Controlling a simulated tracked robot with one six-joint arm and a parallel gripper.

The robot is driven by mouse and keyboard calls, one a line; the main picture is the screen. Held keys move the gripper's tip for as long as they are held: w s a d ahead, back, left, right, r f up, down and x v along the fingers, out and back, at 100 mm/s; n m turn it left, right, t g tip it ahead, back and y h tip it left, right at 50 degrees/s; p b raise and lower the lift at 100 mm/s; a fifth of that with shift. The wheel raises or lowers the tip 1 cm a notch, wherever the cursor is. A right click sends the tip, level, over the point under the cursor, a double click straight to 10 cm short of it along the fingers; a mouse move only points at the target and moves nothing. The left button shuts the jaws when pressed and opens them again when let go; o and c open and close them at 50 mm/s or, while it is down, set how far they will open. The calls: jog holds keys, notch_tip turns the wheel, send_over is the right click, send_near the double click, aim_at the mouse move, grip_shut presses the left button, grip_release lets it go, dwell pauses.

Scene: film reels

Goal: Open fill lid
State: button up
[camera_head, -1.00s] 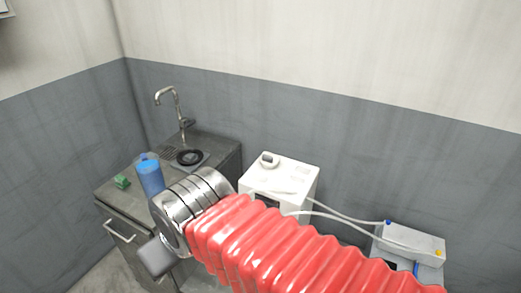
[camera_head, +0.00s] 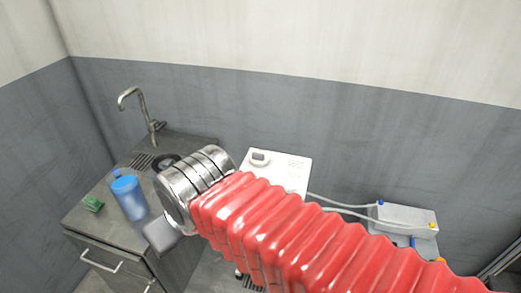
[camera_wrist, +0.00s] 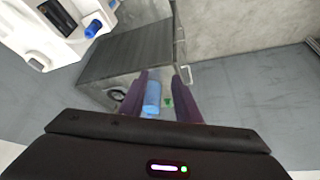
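A white box-shaped machine (camera_head: 296,168) stands against the wall beside the sink cabinet. A round cap with a grey top (camera_head: 259,157) sits on its upper face; it appears down, and I cannot tell for sure that it is the fill lid. My arm hides the machine's lower front. Part of a white unit with a dark panel (camera_wrist: 62,14) and a blue cylindrical piece (camera_wrist: 94,28) shows in the wrist view. My gripper (camera_wrist: 160,78) has its two purple fingers apart, with nothing held; a blue bottle shows beyond them. Its fingers are not visible in the head view.
A metal sink cabinet (camera_head: 112,226) at left carries a faucet (camera_head: 140,112), a blue bottle (camera_head: 129,199) and a green object (camera_head: 93,204). Tubes run from the machine to a grey-white box (camera_head: 405,219) at right. Floor shows right of the cabinet.

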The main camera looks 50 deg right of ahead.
jog(key=w+d+r+m+g, duration=0.1)
jog(key=w+d+r+m, duration=0.3)
jog(key=w+d+m, duration=0.35)
jog(key=m+y, duration=0.2)
jog(key=m, duration=2.1)
send_over(259, 154)
jog(key=s+d, duration=0.3)
jog(key=s, duration=0.2)
notch_tip(259, 154, down, 3)
jog(key=shift+a+g, duration=0.15)
jog(key=shift+g, duration=0.15)
jog(key=x, duration=1.3)
jog(key=shift+w+a+f, duration=0.1)
jog(key=shift+f, duration=0.25)
